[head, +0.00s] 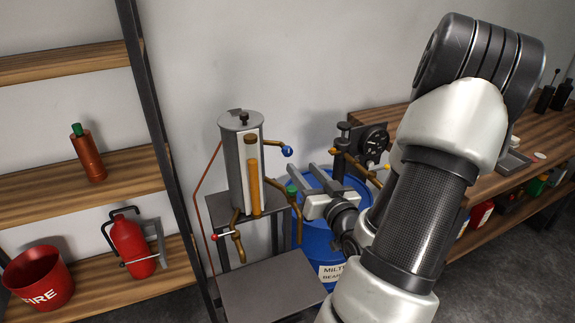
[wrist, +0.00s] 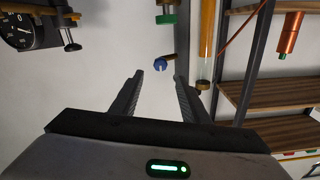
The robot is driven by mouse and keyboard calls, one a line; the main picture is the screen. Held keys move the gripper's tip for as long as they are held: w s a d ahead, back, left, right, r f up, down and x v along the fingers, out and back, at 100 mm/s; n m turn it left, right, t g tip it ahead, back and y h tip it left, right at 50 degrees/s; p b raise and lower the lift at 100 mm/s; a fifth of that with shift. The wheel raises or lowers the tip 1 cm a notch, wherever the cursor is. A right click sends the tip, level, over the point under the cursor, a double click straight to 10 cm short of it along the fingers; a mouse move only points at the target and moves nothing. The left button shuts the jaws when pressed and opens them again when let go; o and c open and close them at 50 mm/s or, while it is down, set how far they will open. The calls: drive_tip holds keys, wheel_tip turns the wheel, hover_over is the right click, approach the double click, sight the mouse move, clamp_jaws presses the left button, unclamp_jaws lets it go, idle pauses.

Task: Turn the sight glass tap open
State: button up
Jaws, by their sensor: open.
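The grey metal tank (head: 229,160) carries an amber sight glass tube (head: 253,190) on its front. Three coloured tap knobs show around it: a blue knob (head: 287,152) at the upper right, a green one (head: 292,190) at the lower right, and a red one (head: 214,237) at the lower left. Which is the sight glass tap I cannot tell for sure. My gripper (head: 300,170) is open and empty, right of the tank near the green and blue knobs. In the wrist view the blue knob (wrist: 160,65) appears between and beyond the fingertips, with the amber tube (wrist: 207,40) to its right.
A blue drum (head: 318,238) stands behind my gripper. A black gauge device (head: 372,145) with a brass tap is to the right, by the wooden bench (head: 380,118). Left are shelves (head: 75,185) with a red extinguisher (head: 131,245). A low grey platform (head: 270,285) is clear.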

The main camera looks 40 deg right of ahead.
sight(289, 152)
drive_tip(key=x, duration=1.1)
drive_tip(key=shift+r, duration=0.1)
clamp_jaws()
